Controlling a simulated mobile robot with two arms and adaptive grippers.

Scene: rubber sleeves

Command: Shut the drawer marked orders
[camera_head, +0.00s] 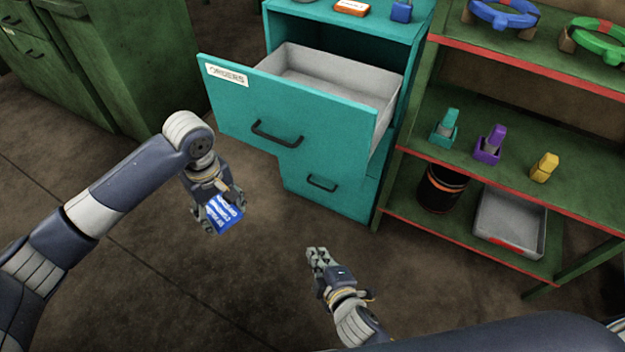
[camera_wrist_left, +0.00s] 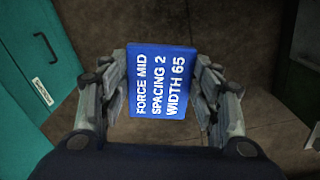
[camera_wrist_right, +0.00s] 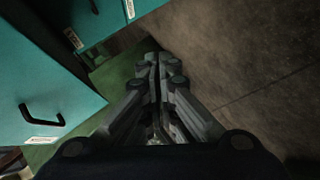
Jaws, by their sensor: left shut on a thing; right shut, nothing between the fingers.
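The drawer marked orders (camera_head: 221,105) is pulled well out of the teal cabinet (camera_head: 327,205). Its white label (camera_head: 227,74) is at the upper left of its front, and a dark handle (camera_head: 276,134) is lower down. Its grey inside (camera_head: 325,75) looks empty. My left gripper (camera_head: 219,213) is in front of and below the drawer, apart from it. It is shut on a blue card (camera_wrist_left: 163,82) reading "FORCE MID, SPACING 2, WIDTH 65". My right gripper (camera_head: 317,255) is shut and empty, low in front of the cabinet. Its closed fingers show in the right wrist view (camera_wrist_right: 155,75).
A lower drawer with a handle (camera_head: 321,183) is shut. To the right, a green shelf (camera_head: 470,175) with red edges holds coloured items, a black bin (camera_head: 440,190) and a grey tray (camera_head: 510,222). A green cabinet (camera_head: 110,60) stands at left. The floor between is clear.

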